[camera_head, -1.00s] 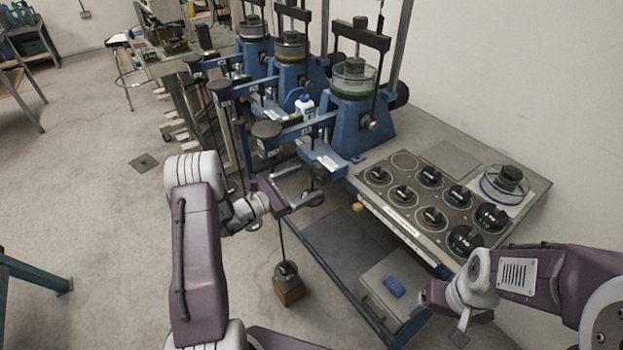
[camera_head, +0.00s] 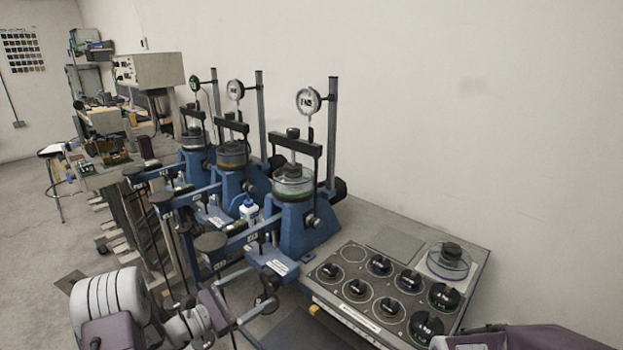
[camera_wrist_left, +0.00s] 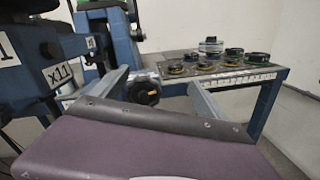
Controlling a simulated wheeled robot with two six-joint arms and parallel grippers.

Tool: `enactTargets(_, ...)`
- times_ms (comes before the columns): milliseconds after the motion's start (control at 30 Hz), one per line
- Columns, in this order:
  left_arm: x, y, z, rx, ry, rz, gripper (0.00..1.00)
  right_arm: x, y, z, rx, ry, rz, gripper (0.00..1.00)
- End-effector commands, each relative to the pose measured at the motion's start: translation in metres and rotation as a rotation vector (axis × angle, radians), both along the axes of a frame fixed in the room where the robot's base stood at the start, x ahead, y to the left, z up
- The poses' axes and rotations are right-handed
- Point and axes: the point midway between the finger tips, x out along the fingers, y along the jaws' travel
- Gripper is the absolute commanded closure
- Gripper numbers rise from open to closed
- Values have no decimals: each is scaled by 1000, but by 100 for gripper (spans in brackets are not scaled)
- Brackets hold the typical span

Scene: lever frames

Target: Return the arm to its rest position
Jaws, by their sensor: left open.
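My left gripper (camera_head: 247,294) is at the bottom left of the head view, just in front of the nearest blue lever frame (camera_head: 303,232). Its jaws are open with nothing held. In the left wrist view the two grey fingers (camera_wrist_left: 160,92) stand apart, with a black knob (camera_wrist_left: 145,90) showing in the gap beyond them. I cannot tell whether a finger touches the frame. My left forearm (camera_head: 112,305) is pale and purple. My right arm (camera_head: 530,338) shows only as a purple link at the lower right edge; its gripper is out of the picture.
Three blue lever frames with dial gauges (camera_head: 308,101) stand in a row. A panel (camera_head: 345,312) with several black weights is right of them. The wall is behind; open floor (camera_head: 30,235) lies left.

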Motion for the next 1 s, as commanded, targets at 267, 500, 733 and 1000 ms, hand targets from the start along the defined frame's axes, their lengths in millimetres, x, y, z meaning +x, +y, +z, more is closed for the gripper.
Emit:
enactTargets(267,-143,-177,101,436,-99,-718,15,0,0,55,0,0,0,18)
enactTargets(500,-277,-94,30,1368,-255,-1326,15,0,0,77,0,0,0,18)
enactTargets(733,-247,-18,1,1820,-445,-1450,15,0,0,73,0,0,0,18)
enactTargets(1000,-236,-16,2,1858,-461,-1416,15,0,0,73,0,0,0,18)
